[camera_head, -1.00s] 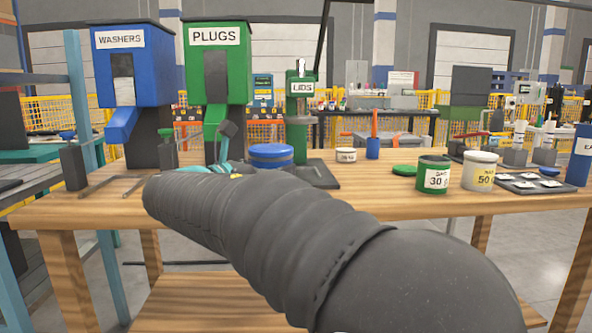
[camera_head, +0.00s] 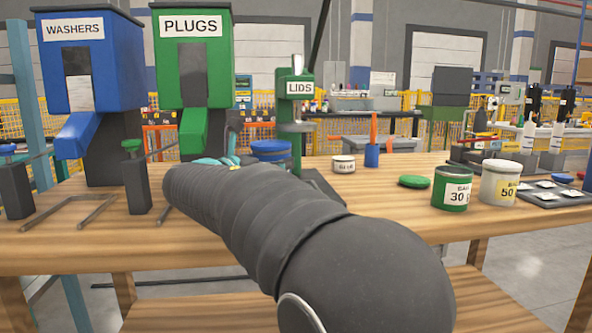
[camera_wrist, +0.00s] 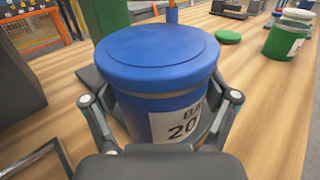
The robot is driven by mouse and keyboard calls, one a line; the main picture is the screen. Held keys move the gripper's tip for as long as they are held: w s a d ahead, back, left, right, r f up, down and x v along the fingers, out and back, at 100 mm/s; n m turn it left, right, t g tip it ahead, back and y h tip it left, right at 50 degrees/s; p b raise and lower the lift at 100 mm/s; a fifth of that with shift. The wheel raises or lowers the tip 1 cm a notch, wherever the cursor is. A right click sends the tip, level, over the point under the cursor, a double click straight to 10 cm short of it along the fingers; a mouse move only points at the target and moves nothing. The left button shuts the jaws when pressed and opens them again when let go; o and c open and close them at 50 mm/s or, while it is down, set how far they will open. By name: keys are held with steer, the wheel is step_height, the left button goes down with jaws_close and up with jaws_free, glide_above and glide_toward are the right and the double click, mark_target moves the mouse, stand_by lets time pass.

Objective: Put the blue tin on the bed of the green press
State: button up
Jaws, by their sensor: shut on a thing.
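The blue tin (camera_wrist: 158,62), with a blue lid and a white label reading 20, stands upright between the fingers of my gripper (camera_wrist: 160,112) in the wrist view. My gripper is shut on it. In the head view my arm covers most of the tin, and only its blue lid (camera_head: 270,148) shows. The green press (camera_head: 296,95), marked LIDS, stands just behind and to the right of the tin. Its dark bed (camera_head: 322,185) is partly hidden by my arm. I cannot tell whether the tin touches the bed or the table.
A blue WASHERS hopper (camera_head: 90,60) and a green PLUGS hopper (camera_head: 192,60) stand at the left. A small white tin (camera_head: 343,164), a green lid (camera_head: 414,181), a green tin (camera_head: 452,188) and a cream tin (camera_head: 499,183) stand on the wooden table (camera_head: 390,225) to the right.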

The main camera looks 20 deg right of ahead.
steer(key=x, duration=0.9)
steer(key=shift+w+d, duration=0.1)
steer(key=shift+d, duration=0.1)
steer(key=shift+f+b, duration=0.4)
steer(key=shift+f, duration=1.35)
steer(key=shift+f, duration=0.2)
steer(key=o, duration=1)
steer(key=shift+r, duration=0.25)
steer(key=v, duration=1.1)
steer(key=shift+a, duration=0.4)
